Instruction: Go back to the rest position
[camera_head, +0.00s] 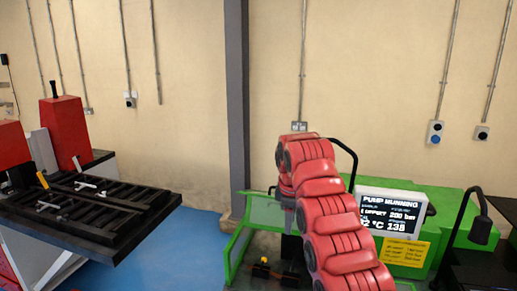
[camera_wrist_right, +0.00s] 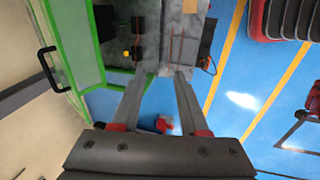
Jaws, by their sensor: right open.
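My right arm, red and ribbed, reaches up in front of the green machine (camera_head: 455,204) in the head view. My right gripper (camera_wrist_right: 160,74) shows in the right wrist view with its two grey fingers apart. I see nothing held between them. It points toward the machine's grey work area (camera_wrist_right: 182,30), with the green frame (camera_wrist_right: 62,45) to its left. In the head view my arm hides part of the machine, and the fingertips cannot be made out. My left gripper is not in view.
A display reading "PUMP RUNNING" (camera_head: 391,213) and a yellow label (camera_head: 406,251) stand right of my arm. A black slotted table (camera_head: 140,222) with red blocks (camera_head: 66,130) is at the left. A grey post (camera_head: 237,100) stands behind. Blue floor (camera_head: 185,240) lies between.

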